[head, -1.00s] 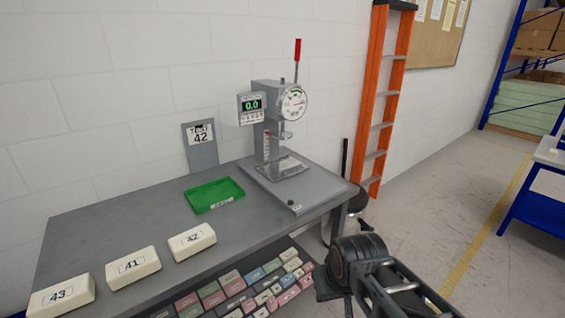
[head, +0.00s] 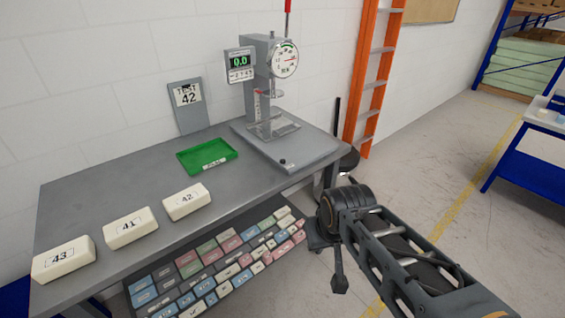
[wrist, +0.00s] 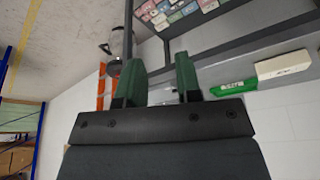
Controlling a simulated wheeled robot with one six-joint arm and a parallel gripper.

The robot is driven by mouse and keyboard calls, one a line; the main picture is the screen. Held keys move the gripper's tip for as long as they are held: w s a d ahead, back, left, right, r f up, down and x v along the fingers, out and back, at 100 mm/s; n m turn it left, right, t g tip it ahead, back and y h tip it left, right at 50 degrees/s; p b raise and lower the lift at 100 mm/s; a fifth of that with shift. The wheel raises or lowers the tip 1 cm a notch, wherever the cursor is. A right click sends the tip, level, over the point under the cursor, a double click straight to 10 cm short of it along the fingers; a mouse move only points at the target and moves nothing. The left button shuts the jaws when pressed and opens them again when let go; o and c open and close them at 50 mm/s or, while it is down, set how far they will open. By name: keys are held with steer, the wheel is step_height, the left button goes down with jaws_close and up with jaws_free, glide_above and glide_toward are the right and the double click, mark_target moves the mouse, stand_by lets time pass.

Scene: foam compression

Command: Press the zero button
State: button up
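The compression tester (head: 262,90) stands on the grey table, with a dial gauge and a digital display (head: 240,62) reading 0.0. A row of small buttons (head: 241,75) lies under the readout; their labels are too small to read, so I cannot tell which is zero. A small dark knob (head: 283,161) sits on the tester's base plate. My gripper (wrist: 160,75) shows in the wrist view with two green fingers apart and nothing between them. It is away from the tester; its fingertips are not clear in the head view.
On the table (head: 110,185) are a green tray (head: 207,156) and cream blocks marked 43 (head: 63,260), 41 (head: 130,228) and 42 (head: 186,201). A card reading Test 42 (head: 188,95) stands behind. An orange ladder (head: 376,70) leans right of the table.

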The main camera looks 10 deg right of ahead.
jaws_close()
stand_by(1.4)
